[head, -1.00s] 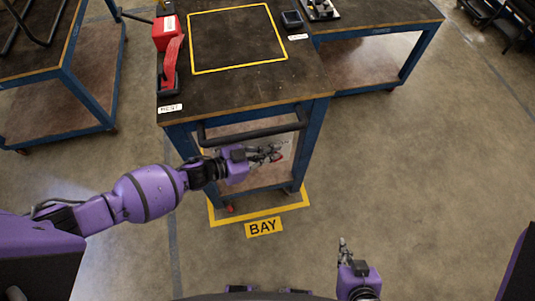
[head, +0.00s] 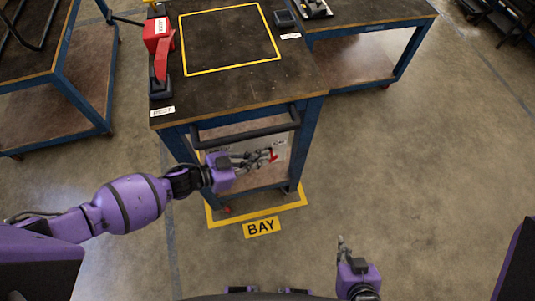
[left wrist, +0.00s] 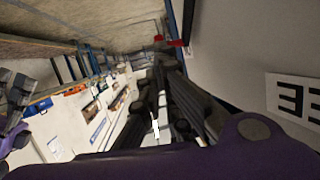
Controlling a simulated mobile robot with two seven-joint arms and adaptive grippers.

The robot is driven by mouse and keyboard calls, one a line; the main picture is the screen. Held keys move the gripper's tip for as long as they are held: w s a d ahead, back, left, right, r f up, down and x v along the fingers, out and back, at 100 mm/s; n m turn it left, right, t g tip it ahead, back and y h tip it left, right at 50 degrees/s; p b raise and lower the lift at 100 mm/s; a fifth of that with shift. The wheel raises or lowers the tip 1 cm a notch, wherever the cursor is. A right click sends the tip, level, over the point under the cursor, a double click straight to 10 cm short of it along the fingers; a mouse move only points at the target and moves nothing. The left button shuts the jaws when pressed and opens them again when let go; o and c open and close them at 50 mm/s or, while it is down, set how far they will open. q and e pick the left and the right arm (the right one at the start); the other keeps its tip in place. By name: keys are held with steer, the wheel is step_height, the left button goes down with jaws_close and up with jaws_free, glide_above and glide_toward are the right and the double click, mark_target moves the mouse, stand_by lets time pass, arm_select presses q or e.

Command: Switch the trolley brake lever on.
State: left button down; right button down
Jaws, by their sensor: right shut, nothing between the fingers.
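The red brake lever (head: 273,155) shows on a light plate (head: 281,144) on the trolley's front, below its black push handle (head: 245,130). Red parts also show near the fingertips in the left wrist view (left wrist: 177,43). My left gripper (head: 266,157) is in front of the plate, its fingers pointing right, with the tips close to the lever. Whether they touch it cannot be told. The fingers lie close together in the left wrist view, and their gap is unclear. My right gripper (head: 342,242) is shut and empty, low over the floor.
Another bench (head: 375,25) adjoins at right, and one (head: 30,75) stands at left. The floor at right (head: 430,170) is clear.

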arm_select(q)
steer(key=v, duration=0.9)
steer(key=shift+w, duration=0.35)
arm_select(e)
steer(key=shift+s+a, duration=0.15)
arm_select(q)
steer(key=shift+a, duration=0.1)
